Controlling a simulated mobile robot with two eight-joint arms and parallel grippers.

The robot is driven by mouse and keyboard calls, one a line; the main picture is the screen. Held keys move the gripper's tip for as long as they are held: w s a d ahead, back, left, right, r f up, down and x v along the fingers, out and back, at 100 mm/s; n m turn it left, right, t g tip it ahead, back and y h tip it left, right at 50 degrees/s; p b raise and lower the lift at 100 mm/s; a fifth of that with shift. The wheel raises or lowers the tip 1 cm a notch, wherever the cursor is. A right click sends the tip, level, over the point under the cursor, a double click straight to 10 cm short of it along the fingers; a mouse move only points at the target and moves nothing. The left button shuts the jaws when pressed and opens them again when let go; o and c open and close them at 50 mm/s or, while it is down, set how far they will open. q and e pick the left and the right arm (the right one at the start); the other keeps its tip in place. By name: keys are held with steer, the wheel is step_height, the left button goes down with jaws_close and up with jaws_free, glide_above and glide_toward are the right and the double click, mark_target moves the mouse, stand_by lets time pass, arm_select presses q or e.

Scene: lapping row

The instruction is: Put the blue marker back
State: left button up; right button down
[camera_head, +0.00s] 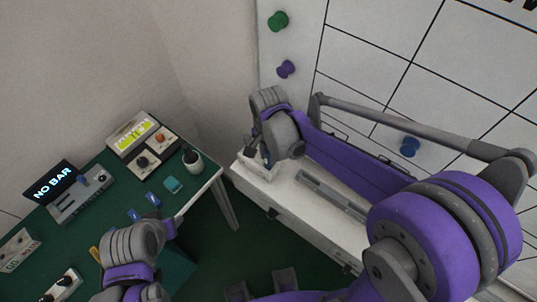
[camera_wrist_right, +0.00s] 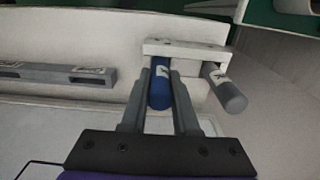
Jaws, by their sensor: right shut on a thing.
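The blue marker (camera_wrist_right: 160,86) is between the fingers of my right gripper (camera_wrist_right: 160,98), which is shut on it. Its far end meets the white holder (camera_wrist_right: 186,49) in the right wrist view; I cannot tell how deep it sits there. A grey marker (camera_wrist_right: 225,88) is in the right part of the same holder. In the head view my right gripper (camera_head: 257,150) is at the left end of the white ledge (camera_head: 290,202), and the marker is mostly hidden. My left arm's gripper (camera_head: 172,222) is over the green table, its fingers too unclear to read.
A grey bar (camera_wrist_right: 60,76) lies along the ledge, left of the holder in the wrist view. The whiteboard (camera_head: 345,60) holds green, purple and blue magnets. The green table (camera_head: 110,190) carries a cup (camera_head: 193,162), several instrument boxes and small blue and teal pieces.

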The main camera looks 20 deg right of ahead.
steer(key=c, duration=1.1)
jaws_free()
steer(key=shift+f, duration=0.15)
steer(key=o, duration=0.4)
steer(key=shift+o, duration=0.2)
